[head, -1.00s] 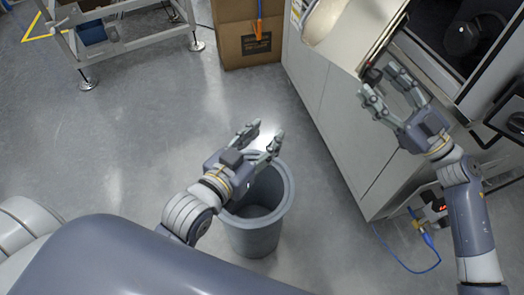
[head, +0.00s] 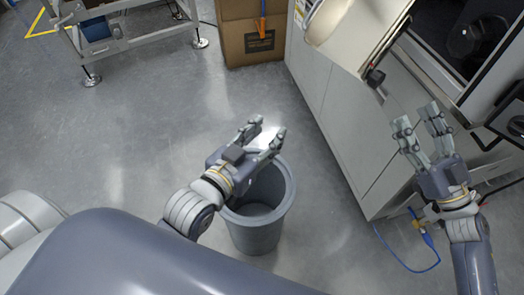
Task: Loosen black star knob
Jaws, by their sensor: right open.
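A small black knob (head: 375,78) sits at the lower edge of the machine's tilted, light-coloured chute. Its star shape is too small to make out. My right gripper (head: 418,117) is open and empty, below and to the right of the knob, clear of it in the picture.
The grey bin (head: 256,232) stands on the floor beside the machine cabinet (head: 335,110). A blue hose (head: 400,262) lies by the cabinet. The floor at left is open.

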